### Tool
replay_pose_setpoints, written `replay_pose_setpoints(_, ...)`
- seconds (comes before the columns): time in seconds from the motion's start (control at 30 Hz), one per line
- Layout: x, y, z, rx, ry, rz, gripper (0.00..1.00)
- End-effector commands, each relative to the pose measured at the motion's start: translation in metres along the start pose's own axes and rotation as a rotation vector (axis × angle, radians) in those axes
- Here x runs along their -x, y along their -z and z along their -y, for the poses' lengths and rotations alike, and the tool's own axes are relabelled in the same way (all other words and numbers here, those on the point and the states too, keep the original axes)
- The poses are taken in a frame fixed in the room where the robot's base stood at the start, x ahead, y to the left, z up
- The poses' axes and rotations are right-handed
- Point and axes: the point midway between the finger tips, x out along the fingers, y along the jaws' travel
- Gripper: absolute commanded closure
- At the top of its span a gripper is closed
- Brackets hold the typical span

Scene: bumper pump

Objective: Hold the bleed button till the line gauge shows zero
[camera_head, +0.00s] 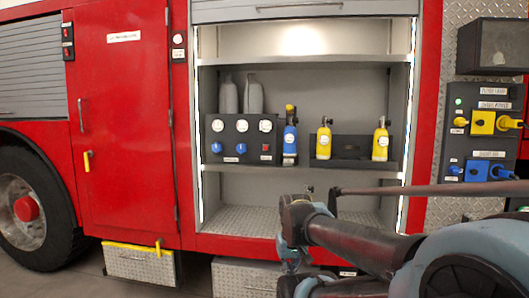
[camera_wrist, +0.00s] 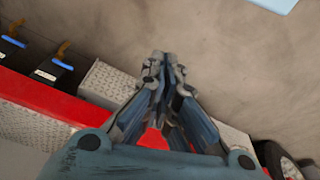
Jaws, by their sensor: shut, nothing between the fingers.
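A dark control panel (camera_head: 240,140) stands on the shelf in the open locker in the head view. It has several round white gauges, one of them at its right end (camera_head: 265,126), two blue knobs (camera_head: 228,148) and a small red button (camera_head: 265,147). The gauge needles and labels are too small to read, so I cannot tell which is the line gauge or whether the red button is the bleed button. My gripper (camera_wrist: 164,68) is shut and empty in the wrist view, over bare floor beside the truck. It is away from the panel, which the wrist view does not show.
A blue bottle (camera_head: 290,137) and two yellow bottles (camera_head: 324,140) stand right of the panel. Grey containers (camera_head: 228,96) are behind it. A second panel with yellow and blue fittings (camera_head: 482,123) hangs at right. The red door (camera_head: 124,120) is closed. The lower compartment (camera_head: 245,220) looks empty.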

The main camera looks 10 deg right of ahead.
Motion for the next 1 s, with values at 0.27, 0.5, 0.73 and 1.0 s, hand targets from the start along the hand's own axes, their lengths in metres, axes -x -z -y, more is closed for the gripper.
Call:
replay_pose_setpoints(0.27, 0.012, 0.001, 0.000, 0.005, -0.001, -0.023, 1.00)
replay_pose_setpoints(0.5, 0.055, 0.076, 0.000, 0.048, -0.006, -0.110, 1.00)
replay_pose_setpoints(0.73, 0.103, 0.180, -0.001, 0.108, -0.020, -0.230, 1.00)
replay_pose_setpoints(1.0, 0.149, 0.306, -0.002, 0.177, -0.044, -0.368, 1.00)
